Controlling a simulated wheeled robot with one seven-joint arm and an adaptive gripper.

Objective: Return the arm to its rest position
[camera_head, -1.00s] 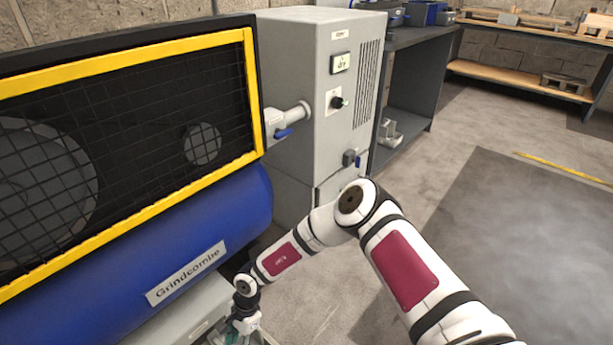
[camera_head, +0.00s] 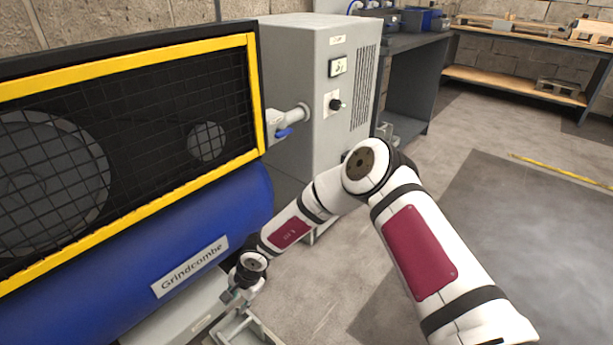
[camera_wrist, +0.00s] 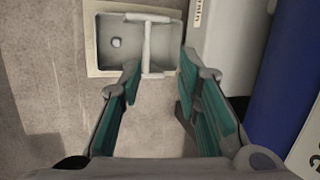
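My arm (camera_head: 415,250) reaches from the lower right of the head view, bends at a raised elbow and slopes down to the left. My gripper is at its end, beside the light base under the blue tank; it is small and partly hidden in the head view.
A blue tank (camera_head: 110,285) marked Grindcombe with a yellow-framed mesh guard (camera_head: 140,70) stands at left. A grey cabinet (camera_head: 305,75) with a knob and a blue-handled valve (camera_head: 285,130) stands behind my arm. A workbench (camera_head: 415,42) is behind. Open floor (camera_head: 540,260) lies at right.

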